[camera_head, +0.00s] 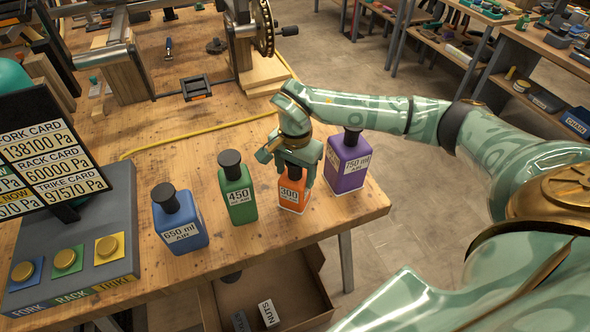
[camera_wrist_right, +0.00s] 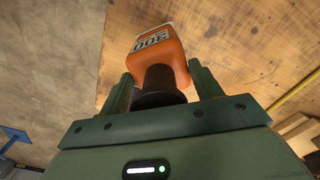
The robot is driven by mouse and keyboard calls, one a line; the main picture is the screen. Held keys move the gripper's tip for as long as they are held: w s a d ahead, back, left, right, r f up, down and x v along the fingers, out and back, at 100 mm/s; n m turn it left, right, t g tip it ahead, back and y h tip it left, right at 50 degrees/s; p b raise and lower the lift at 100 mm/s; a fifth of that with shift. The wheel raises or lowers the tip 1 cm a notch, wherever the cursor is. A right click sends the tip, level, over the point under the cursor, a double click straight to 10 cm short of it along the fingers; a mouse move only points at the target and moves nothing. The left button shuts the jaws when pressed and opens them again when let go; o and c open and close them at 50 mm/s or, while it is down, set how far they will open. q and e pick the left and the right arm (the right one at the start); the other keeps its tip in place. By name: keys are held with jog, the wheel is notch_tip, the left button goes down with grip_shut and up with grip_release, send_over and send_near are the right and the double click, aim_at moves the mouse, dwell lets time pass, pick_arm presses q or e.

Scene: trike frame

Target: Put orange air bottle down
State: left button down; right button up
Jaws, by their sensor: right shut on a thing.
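The orange air bottle (camera_head: 293,190), labelled 300, is upright at the front right of the wooden table (camera_head: 230,275). My right gripper (camera_head: 292,165) comes down over it from above and is shut on its top. In the right wrist view the orange bottle (camera_wrist_right: 160,50) has its black cap (camera_wrist_right: 158,88) between my right gripper's fingers (camera_wrist_right: 163,82). The bottle's base is at or just above the tabletop; I cannot tell if it touches. My left gripper is not in view.
A green bottle (camera_head: 237,193) and a blue bottle (camera_head: 180,222) stand to the left, and a purple bottle (camera_head: 347,165) stands close on the right. A button box (camera_head: 75,250) is at the left. A yellow hose (camera_head: 200,136) lies behind. The table's front edge is near.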

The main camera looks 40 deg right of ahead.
jog(key=o, duration=1.6)
notch_tip(320, 180, up, 12)
jog(key=p, duration=0.3)
jog(key=shift+r, duration=0.15)
